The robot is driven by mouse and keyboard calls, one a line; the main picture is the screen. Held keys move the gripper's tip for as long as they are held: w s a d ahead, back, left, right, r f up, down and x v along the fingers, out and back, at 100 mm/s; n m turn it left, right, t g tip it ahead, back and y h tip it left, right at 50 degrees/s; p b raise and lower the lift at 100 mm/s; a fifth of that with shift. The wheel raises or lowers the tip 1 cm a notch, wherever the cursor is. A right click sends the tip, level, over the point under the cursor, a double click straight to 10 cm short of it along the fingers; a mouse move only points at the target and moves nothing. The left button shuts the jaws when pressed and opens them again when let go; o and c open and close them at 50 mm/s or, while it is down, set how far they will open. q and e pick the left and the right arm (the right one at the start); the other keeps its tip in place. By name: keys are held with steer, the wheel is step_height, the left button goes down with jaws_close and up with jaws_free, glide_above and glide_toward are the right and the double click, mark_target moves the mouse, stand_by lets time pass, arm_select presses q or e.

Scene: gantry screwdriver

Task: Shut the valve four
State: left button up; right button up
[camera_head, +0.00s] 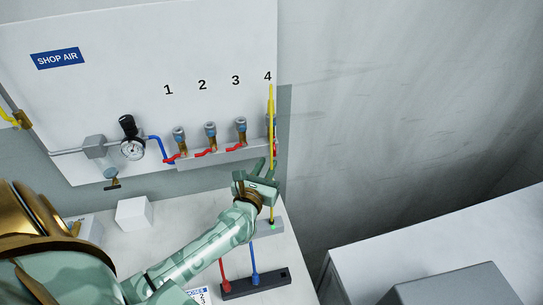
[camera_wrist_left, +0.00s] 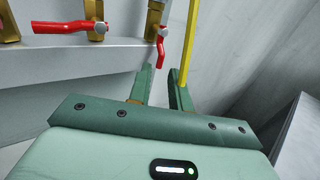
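Valve four is mostly hidden in the head view behind a yellow upright rod, under the number 4 (camera_head: 267,76). In the left wrist view its red handle (camera_wrist_left: 162,45) points downward, while the neighbouring red handle (camera_wrist_left: 62,27) lies sideways. My left gripper (camera_head: 266,163) is just below valve four in the head view. In the wrist view its two green fingers (camera_wrist_left: 161,76) are apart, with nothing seen between them. The handle's lower end is just above the gap between the fingertips; I cannot tell whether they touch it. My right gripper is not in view.
The yellow rod (camera_head: 271,105) runs upright close beside the left gripper. Valves one (camera_head: 179,135), two (camera_head: 210,131) and three (camera_head: 240,126) stand to the left. A gauge (camera_head: 132,149) is farther left. A black holder (camera_head: 256,285) with red and blue tools is on the bench.

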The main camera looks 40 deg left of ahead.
mark_target(274, 147)
arm_select(q)
steer(key=x, duration=0.4)
steer(key=shift+w, duration=0.2)
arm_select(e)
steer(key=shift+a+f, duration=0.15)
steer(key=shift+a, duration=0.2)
